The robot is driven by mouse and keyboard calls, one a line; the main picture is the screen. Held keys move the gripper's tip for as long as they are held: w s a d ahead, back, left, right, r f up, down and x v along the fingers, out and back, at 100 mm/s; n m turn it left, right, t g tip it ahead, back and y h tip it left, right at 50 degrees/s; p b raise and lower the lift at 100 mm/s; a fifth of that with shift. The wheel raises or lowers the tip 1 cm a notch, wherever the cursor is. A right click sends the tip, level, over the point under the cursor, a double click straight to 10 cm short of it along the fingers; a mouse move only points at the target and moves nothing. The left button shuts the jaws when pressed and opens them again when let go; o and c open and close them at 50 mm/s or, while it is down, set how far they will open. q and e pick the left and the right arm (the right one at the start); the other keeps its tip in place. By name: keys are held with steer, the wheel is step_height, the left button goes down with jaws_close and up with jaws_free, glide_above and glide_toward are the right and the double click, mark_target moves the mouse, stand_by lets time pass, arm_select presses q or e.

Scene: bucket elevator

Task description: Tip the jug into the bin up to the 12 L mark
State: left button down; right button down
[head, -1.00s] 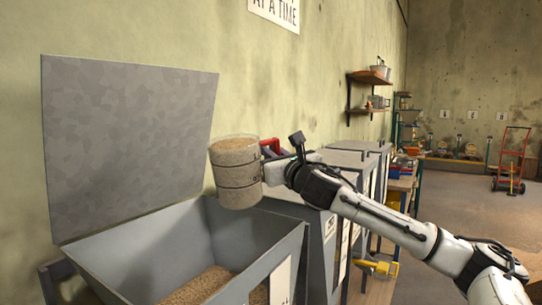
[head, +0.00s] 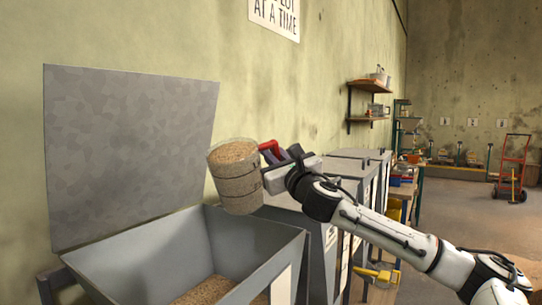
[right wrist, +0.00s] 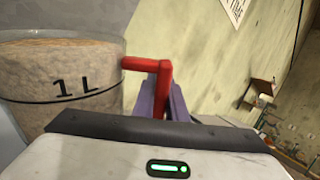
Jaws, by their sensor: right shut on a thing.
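The jug (head: 236,182) is clear with dark bands and is filled with grain close to its rim. It is held above the right part of the open bin (head: 258,247) and tilted slightly to the left. My right gripper (head: 282,155) is shut on the jug's red handle. In the right wrist view the jug (right wrist: 62,82) shows a "1 L" mark, and the fingers of the right gripper (right wrist: 160,98) are around the handle. Grain (head: 203,291) lies low in the bin. No 12 L mark is readable. My left gripper is not in view.
The bin's grey lid (head: 130,150) stands open against the wall. Closed grey bins (head: 345,180) stand to the right, under my right arm. A wall shelf (head: 368,118) is farther back.

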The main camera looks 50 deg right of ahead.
mark_target(269, 143)
steer(key=shift+a+r, duration=0.1)
steer(key=shift+r, duration=0.4)
steer(key=shift+s+a+r+n+t, duration=0.1)
steer(key=shift+r+n+t, duration=0.15)
steer(key=shift+n+t, duration=0.2)
steer(key=shift+a+r+n+t, duration=0.1)
steer(key=shift+r+n+t, duration=0.15)
steer(key=shift+r+n, duration=0.1)
steer(key=shift+s+a+r+n+t, duration=0.1)
steer(key=shift+a+r+n+t, duration=0.15)
steer(key=shift+r+n+t, duration=0.5)
steer(key=shift+s+a+r+n+t+y, duration=0.1)
steer(key=shift+a+n+t+y, duration=0.25)
steer(key=shift+n, duration=0.35)
steer(key=shift+s+a+r+n+t+y, duration=0.1)
steer(key=shift+n+t+y, duration=0.3)
steer(key=shift+n, duration=0.25)
steer(key=shift+s+a+n+t+y+b, duration=0.1)
steer(key=shift+a+n+t+y+b, duration=0.1)
steer(key=shift+a+n+t+y, duration=0.3)
steer(key=shift+s+a+n+t+y+b, duration=0.2)
steer(key=shift+n+y, duration=0.25)
steer(key=shift+n, duration=0.45)
steer(key=shift+w+a+n+t+y+b, duration=0.15)
steer(key=shift+a+n+t+y, duration=0.25)
steer(key=shift+n, duration=0.3)
